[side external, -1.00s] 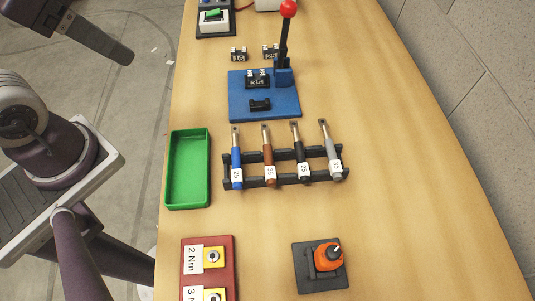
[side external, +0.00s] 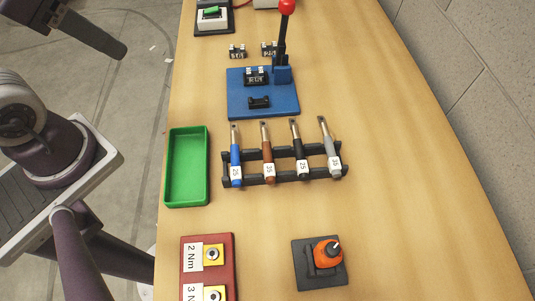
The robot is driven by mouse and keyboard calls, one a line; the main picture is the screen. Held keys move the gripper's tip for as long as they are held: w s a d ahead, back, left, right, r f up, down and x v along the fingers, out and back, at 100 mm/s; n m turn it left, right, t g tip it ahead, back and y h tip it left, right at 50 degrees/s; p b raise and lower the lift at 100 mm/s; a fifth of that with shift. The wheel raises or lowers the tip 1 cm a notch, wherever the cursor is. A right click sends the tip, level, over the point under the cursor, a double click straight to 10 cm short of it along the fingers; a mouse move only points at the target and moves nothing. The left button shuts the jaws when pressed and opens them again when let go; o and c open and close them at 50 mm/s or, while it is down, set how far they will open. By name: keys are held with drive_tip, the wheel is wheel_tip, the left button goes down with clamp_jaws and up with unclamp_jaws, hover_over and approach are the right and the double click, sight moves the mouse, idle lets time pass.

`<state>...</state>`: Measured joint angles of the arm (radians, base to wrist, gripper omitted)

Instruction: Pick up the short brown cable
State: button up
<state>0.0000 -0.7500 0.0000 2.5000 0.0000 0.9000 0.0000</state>
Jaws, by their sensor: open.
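A black rack (side external: 310,175) on the wooden table holds several cable-like pieces with metal tips and white number tags, side by side. The brown one (side external: 267,153) is second from the left, between a blue one (side external: 236,155) and a black one (side external: 299,152); a grey one (side external: 330,150) is at the right end. The brown one's tag seems to read 35. My gripper (side external: 95,37) shows only in part at the top left, off the table and well away from the rack. It is open, and nothing shows in it.
A green tray (side external: 170,170) stands empty left of the rack. A blue base (side external: 237,105) with a tall red-knobbed lever (side external: 282,35) is behind it. A red board (side external: 222,275) and a dark plate with an orange switch (side external: 328,250) are in front. The table's right side is clear.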

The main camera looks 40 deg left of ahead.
drive_tip(key=m+g, duration=0.6)
drive_tip(key=m, duration=2.1)
approach(268, 156)
drive_tip(key=shift+w+a+f, duration=0.2)
drive_tip(key=shift+a+f, duration=0.35)
drive_tip(key=shift+a, duration=0.05)
drive_tip(key=f, duration=0.2)
drive_tip(key=d+f, duration=0.1)
drive_tip(key=f, duration=0.4)
drive_tip(key=shift+s+d+f, duration=0.15)
drive_tip(key=shift+s+f, duration=0.15)
drive_tip(key=shift+s, duration=0.1)
clamp_jaws()
